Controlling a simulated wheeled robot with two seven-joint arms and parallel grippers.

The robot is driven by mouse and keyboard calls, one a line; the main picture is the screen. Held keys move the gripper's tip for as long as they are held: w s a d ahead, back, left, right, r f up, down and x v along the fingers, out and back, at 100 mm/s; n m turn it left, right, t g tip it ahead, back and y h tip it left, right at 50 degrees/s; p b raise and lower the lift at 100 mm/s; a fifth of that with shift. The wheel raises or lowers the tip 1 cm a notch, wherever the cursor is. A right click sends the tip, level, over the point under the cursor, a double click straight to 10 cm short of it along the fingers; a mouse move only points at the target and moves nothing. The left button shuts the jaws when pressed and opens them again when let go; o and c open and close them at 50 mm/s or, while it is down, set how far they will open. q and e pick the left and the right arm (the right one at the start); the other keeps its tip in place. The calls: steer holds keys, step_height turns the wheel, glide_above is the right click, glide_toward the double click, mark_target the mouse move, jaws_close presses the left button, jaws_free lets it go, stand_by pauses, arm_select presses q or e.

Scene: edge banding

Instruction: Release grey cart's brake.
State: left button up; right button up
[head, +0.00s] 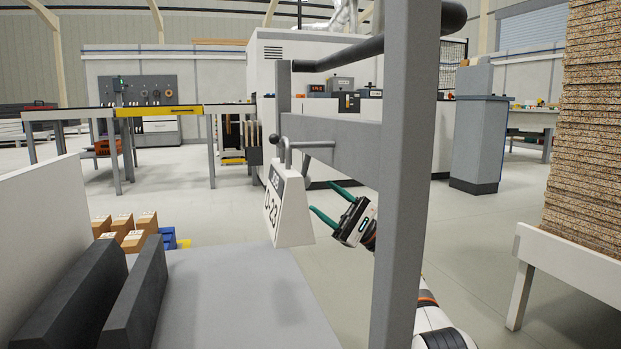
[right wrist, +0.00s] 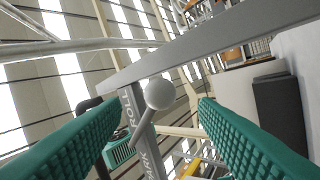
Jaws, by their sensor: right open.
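The grey cart's upright frame (head: 405,170) and crossbar (head: 345,145) stand in front of me, above its grey deck (head: 235,290). A ball-ended lever (head: 275,139) shows at the crossbar's left end, above a white block (head: 290,215) marked D-23. My right gripper (head: 322,199) is open and empty beyond the frame, just right of the white block. In the right wrist view, the lever's pale ball knob (right wrist: 160,93) shows between the open green fingers, apart from both. Behind its rod is a plate (right wrist: 139,125) with partly hidden lettering. My left gripper is not in view.
Two dark padded bars (head: 138,290) and a white panel (head: 40,235) stand at the left. Cardboard boxes (head: 130,230) sit behind them. A stack of boards (head: 595,130) on a white table (head: 570,265) is at the right. Open floor lies between.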

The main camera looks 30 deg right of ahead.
steer(key=shift+v, duration=2.15)
steer(key=shift+r, duration=0.1)
